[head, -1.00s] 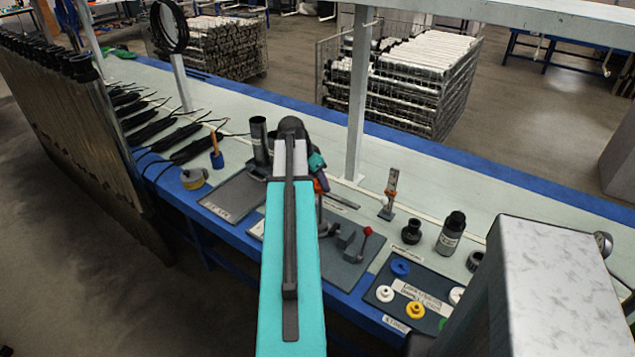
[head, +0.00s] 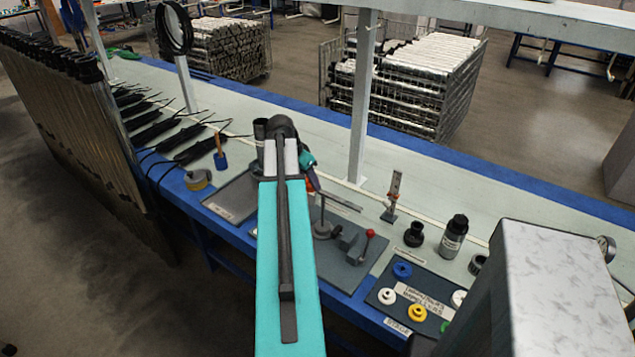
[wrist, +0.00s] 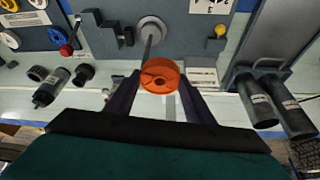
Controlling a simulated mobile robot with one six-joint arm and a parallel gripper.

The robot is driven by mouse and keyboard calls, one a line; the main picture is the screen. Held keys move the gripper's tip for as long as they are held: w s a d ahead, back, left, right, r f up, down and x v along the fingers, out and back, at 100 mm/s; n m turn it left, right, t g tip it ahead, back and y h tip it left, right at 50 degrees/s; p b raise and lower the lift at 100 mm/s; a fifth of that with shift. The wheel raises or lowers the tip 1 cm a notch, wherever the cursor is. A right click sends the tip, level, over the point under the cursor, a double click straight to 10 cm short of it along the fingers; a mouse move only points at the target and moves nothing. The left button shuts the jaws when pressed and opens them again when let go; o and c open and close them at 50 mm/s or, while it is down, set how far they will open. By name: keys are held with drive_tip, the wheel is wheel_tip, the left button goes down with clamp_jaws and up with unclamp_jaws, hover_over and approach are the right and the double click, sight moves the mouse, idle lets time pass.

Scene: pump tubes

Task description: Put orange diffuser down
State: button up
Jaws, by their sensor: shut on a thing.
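The orange diffuser (wrist: 160,76) is a round ring-like piece between my gripper's fingers (wrist: 160,98) in the wrist view. My gripper is shut on it. An upright thin rod on a round grey base (wrist: 152,29) stands just beyond the diffuser, and the rod's near end meets the diffuser's edge in the picture. I cannot tell whether they touch. In the head view my teal arm hides most of the gripper, and only a bit of orange shows beside it. The rod's base (head: 322,231) stands on a dark grey mat (head: 352,268).
On the mat is a clamp with a red-knobbed lever (head: 370,234). To the right are a black bottle (head: 453,236), a black cup (head: 414,234) and a panel with coloured wheels (head: 417,313). Dark cylinders (wrist: 257,101) stand right in the wrist view.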

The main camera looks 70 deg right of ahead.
drive_tip(key=w+a+r+n+t, duration=0.15)
drive_tip(key=w+a+n, duration=0.25)
drive_tip(key=w+a, duration=0.55)
drive_tip(key=w+a+r+n+t, duration=0.1)
drive_tip(key=w+a+r+n, duration=0.2)
drive_tip(key=w+a, duration=0.65)
drive_tip(key=w+a+r+n+t, duration=0.2)
drive_tip(key=w+a+n, duration=0.2)
drive_tip(key=w+a, duration=0.55)
drive_tip(key=w+a+r+n+y, duration=0.1)
drive_tip(key=w+a+r+n, duration=0.1)
drive_tip(key=a, duration=1)
drive_tip(key=w+a+r+n+t+y, duration=0.1)
drive_tip(key=w+a+n, duration=0.4)
drive_tip(key=a, duration=0.7)
drive_tip(key=w+a+r+n+t+y, duration=0.1)
drive_tip(key=w+a+r+n, duration=0.3)
drive_tip(key=a, duration=0.8)
drive_tip(key=shift+w+a+n+y, duration=0.25)
drive_tip(key=shift+a+n+y, duration=0.15)
drive_tip(key=shift+y, duration=0.1)
drive_tip(key=shift+s+d, duration=0.1)
drive_tip(key=shift+d, duration=0.1)
